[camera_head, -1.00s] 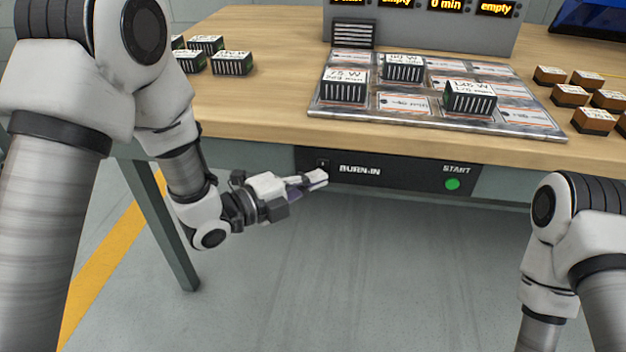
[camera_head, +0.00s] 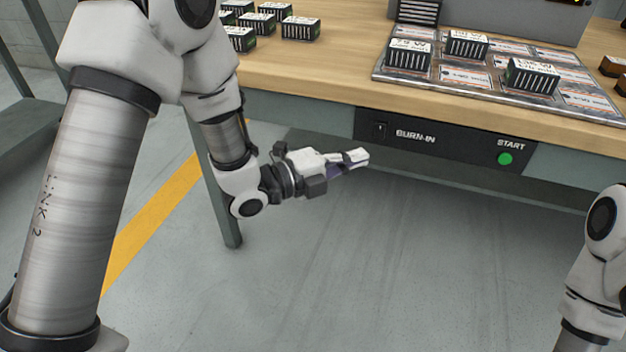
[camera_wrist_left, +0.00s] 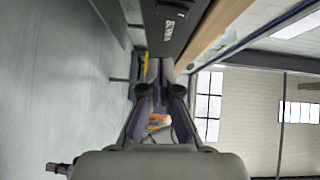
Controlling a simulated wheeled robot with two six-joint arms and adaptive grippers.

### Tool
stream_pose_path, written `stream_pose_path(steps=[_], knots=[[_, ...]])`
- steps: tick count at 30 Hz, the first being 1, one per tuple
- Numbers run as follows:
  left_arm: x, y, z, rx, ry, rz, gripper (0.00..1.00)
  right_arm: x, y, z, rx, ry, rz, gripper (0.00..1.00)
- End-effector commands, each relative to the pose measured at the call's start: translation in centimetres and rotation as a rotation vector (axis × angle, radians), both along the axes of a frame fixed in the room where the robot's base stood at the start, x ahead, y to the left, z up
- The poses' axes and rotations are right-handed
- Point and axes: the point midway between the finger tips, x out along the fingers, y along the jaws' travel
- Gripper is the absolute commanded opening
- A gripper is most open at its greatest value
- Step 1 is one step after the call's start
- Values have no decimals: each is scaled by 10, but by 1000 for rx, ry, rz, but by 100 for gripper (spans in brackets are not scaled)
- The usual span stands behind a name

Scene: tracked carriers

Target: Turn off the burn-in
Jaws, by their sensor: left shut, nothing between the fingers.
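The burn-in switch (camera_head: 381,131) is a small black rocker at the left end of the black panel (camera_head: 450,142) on the bench's front, beside the label "BURN-IN". Which way the rocker is tipped is too small to tell. My left gripper (camera_head: 360,157) is shut and empty, a little below and left of the switch and apart from it in the picture. In the left wrist view, the panel (camera_wrist_left: 166,40) runs above the closed fingertips (camera_wrist_left: 160,68). My right arm shows at the right edge, but its gripper is out of view.
A green START button (camera_head: 505,159) is at the panel's right. On the bench, a metal tray (camera_head: 470,88) holds several black carriers under a grey display unit (camera_head: 510,18). More carriers (camera_head: 300,28) stand at left. The floor below is clear.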

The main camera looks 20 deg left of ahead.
Motion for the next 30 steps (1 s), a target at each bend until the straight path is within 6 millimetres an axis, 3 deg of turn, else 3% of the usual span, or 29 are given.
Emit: stream_pose_path(steps=[10,27,30], knots=[[-48,46,-5,-3,6,4,0,0,0,14,0,-1,1,0],[-55,51,-8,1,1,-1,0,0,0,14,0,0,0,0],[-57,51,-19,3,26,-2,0,0,0,14,0,0,0,0]])
